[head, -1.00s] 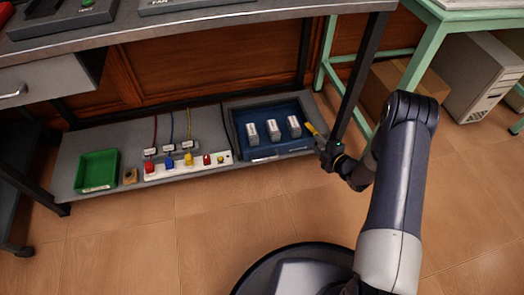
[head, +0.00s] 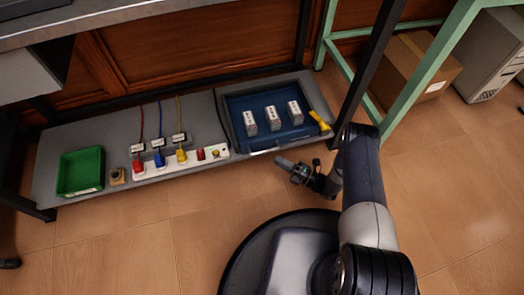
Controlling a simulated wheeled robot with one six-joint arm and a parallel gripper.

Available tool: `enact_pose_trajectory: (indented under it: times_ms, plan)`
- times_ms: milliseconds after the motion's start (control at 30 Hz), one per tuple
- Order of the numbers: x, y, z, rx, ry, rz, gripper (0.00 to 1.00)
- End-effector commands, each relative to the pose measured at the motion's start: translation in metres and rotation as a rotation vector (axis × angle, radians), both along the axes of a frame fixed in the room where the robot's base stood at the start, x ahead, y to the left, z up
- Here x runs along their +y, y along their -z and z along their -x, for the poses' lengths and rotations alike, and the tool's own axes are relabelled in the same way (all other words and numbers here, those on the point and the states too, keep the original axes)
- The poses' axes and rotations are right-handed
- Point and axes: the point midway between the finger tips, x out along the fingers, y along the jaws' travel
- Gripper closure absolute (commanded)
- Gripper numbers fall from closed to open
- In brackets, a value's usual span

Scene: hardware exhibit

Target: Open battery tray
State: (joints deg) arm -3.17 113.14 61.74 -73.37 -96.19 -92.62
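The blue battery tray (head: 292,137) sits at the right end of the low grey shelf. Three pale batteries (head: 272,118) stand in a row in it. A light handle strip (head: 265,151) runs along its front edge. My gripper (head: 281,161) is above the floor just in front of the tray's front edge, apparently apart from it. It points left, and its fingers are too small and dark to tell open from shut. I see nothing held in it.
A yellow object (head: 319,120) lies at the tray's right edge, near a dark table leg (head: 368,70). The floor in front is clear.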

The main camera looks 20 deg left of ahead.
Motion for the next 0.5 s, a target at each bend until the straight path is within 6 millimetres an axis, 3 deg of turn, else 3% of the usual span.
enact_pose_trajectory:
  times_ms: [300, 500]
  plan:
    - [0.056, -0.005, -0.012, 0.0, -0.003, 0.0, 0.68]
    - [0.077, -0.009, -0.018, 0.002, 0.0, 0.001, 0.68]
